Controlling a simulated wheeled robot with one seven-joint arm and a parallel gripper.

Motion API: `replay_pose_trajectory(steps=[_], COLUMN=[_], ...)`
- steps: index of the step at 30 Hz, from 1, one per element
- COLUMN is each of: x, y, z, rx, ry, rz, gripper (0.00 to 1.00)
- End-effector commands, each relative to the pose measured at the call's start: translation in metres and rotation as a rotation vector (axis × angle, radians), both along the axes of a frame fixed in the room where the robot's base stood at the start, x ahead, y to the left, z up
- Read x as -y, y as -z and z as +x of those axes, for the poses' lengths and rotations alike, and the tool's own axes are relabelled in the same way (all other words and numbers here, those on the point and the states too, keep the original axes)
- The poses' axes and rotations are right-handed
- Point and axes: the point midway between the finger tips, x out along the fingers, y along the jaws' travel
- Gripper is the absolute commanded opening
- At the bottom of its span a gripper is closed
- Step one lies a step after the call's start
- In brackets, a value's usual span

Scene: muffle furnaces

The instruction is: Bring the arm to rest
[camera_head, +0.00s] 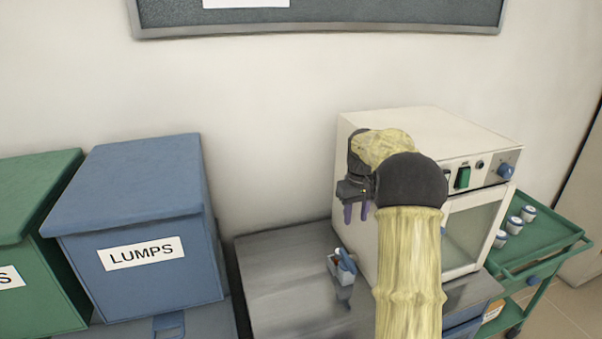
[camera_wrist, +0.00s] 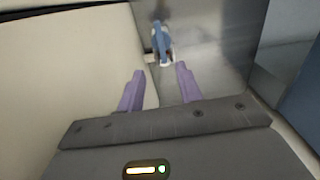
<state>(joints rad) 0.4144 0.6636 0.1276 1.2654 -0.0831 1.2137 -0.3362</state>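My gripper (camera_head: 356,211) hangs with its purple fingers pointing down, to the left of the cream furnace (camera_head: 430,125) and above the steel table (camera_head: 275,270). In the wrist view my gripper (camera_wrist: 158,90) has its two fingers spread apart with nothing between them. My arm, in a yellow sleeve, reaches up in front of the furnace and hides part of its front.
A small holder (camera_head: 341,270) with a blue-handled thing stands on the table below my gripper. A blue LUMPS bin (camera_head: 140,220) and a green bin (camera_head: 40,200) stand left. A green cart (camera_head: 550,240) with several small jars stands right. The table's left part is clear.

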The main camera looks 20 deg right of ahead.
Motion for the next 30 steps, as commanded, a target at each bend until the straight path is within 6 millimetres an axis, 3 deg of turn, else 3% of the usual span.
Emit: replay_pose_trajectory(steps=[5, 8, 14, 23, 30], x=[-0.008, -0.025, -0.072, -0.136, -0.175], y=[-0.001, -0.001, 0.003, 0.015, 0.03], z=[-0.003, -0.01, -0.044, -0.117, -0.192], rx=[0.005, 0.016, 0.055, 0.127, 0.186], ry=[-0.004, -0.008, -0.009, 0.005, 0.023], rz=[-0.003, -0.008, -0.021, -0.024, -0.01], gripper=[0.35, 0.35, 0.35, 0.35, 0.35])
